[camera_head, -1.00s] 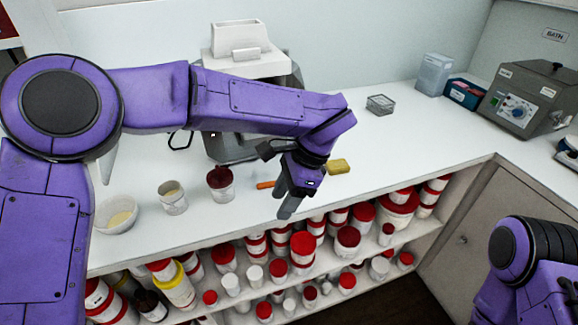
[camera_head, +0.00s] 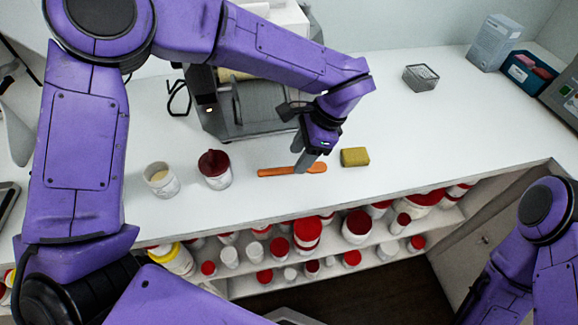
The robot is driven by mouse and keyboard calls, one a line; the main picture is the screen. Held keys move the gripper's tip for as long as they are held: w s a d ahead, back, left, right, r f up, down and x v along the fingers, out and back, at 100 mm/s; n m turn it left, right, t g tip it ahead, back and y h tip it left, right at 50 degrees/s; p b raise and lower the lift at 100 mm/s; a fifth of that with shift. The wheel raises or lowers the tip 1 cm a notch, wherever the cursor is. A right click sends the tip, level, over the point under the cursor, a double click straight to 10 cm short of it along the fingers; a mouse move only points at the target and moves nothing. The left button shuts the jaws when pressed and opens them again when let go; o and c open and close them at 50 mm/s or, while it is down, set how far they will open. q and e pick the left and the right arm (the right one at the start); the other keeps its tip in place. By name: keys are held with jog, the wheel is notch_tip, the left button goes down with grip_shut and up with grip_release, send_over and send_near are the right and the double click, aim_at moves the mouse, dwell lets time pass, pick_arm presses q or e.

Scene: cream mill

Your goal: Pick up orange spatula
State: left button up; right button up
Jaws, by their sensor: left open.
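The orange spatula (camera_head: 275,172) lies flat on the white counter, its length running left to right. My left gripper (camera_head: 304,163) points down over the right part of the spatula and hides a piece of it. The jaws are open; whether they stand around the spatula or just above it I cannot tell. My right arm shows at the lower right, but its gripper is out of view.
A yellow sponge (camera_head: 354,157) lies just right of the gripper. A grey machine (camera_head: 254,108) stands behind. Shelves with several red-lidded jars lie below the counter's front edge.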

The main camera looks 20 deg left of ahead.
aim_at(290, 168)
pick_arm(q)
jog(key=f, duration=0.1)
jog(key=a+f+p, duration=0.1)
jog(key=f, duration=0.1)
jog(key=a+f, duration=0.1)
jog(key=shift+w+f, duration=0.3)
jog(key=shift+f, duration=0.1)
jog(key=shift+s+d+r, duration=0.1)
jog(key=shift+s+r, duration=0.05)
jog(key=shift+s, duration=0.2)
jog(key=shift+c, duration=0.3)
jog(key=shift+w, duration=0.15)
grip_shut()
